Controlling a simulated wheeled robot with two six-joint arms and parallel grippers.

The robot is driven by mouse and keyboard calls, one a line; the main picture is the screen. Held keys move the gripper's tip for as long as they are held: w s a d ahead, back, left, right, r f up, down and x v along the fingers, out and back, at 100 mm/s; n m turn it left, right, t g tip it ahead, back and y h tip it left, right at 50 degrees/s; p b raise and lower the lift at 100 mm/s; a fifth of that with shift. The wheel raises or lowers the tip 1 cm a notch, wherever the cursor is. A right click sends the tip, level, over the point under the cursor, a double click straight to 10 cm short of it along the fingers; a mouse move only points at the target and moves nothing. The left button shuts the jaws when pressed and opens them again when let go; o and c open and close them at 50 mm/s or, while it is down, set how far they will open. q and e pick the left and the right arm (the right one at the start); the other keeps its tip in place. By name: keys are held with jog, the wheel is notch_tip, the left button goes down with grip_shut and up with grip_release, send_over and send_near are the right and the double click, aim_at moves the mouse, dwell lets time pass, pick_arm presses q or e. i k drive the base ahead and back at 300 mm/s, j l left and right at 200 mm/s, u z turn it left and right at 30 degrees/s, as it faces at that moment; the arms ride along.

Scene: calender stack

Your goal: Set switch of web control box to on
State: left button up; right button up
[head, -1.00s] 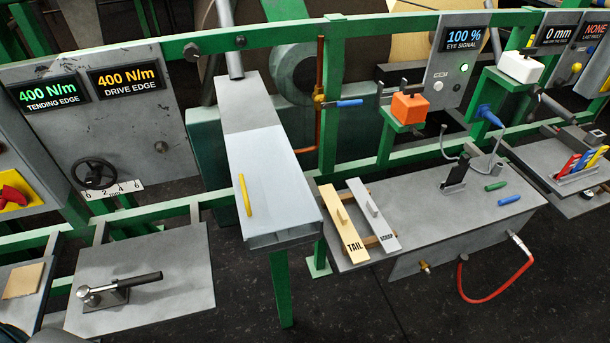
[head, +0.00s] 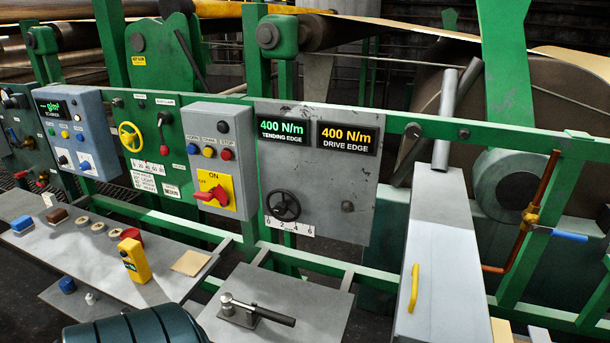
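A grey control box (head: 223,137) with a blue, a yellow and a red button stands left of the tension panel in the head view. On its lower front is a yellow plate marked ON at the top, with a red rotary switch (head: 212,196). The switch handle lies roughly sideways, not pointing up at ON. A blue-grey box (head: 73,107) with a green-lit display and small blue switches hangs further left. I cannot read a web control label on either box. Neither of my grippers is in view.
A grey shelf (head: 82,250) with knobs and a yellow pendant (head: 135,261) lies below the boxes. A shelf with a lever (head: 255,311) is right of it. A dark teal ribbed thing (head: 135,328) fills the bottom edge.

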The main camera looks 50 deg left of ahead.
aim_at(219, 193)
jog(key=u, duration=2.2)
